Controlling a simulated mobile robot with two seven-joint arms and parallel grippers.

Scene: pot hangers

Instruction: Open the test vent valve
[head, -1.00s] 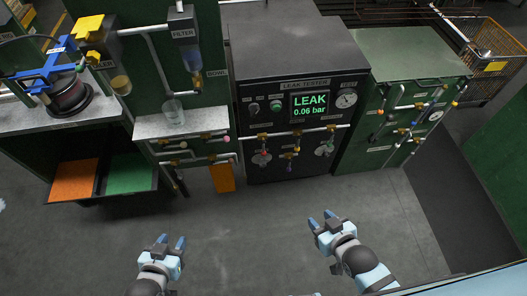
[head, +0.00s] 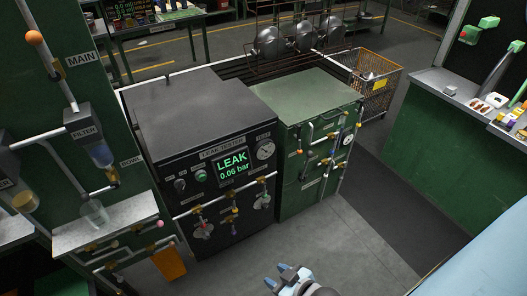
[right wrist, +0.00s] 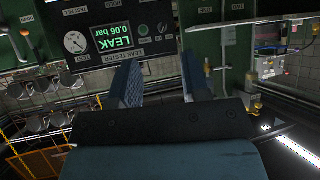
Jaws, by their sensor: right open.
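The black leak tester (head: 165,125) stands in the middle of the head view, its screen (head: 233,168) reading LEAK 0.06 bar. Pipes with small valves (head: 232,215) run along its lower front; their labels are too small to read, so I cannot tell which is the test vent valve. More small valves (head: 326,162) with coloured ends sit on the green cabinet to its right. My right gripper (head: 275,275) is open and empty, over the floor in front of the tester and apart from it. In the right wrist view, the tester's screen (right wrist: 113,37) appears upside down beyond the open fingers.
A green panel with a filter (head: 85,125) and a glass (head: 94,211) on a grey shelf stands left. An orange plate (head: 169,262) hangs low beside the tester. A wire basket (head: 378,90) stands behind right; a green counter (head: 420,150) is at right. Floor in front is clear.

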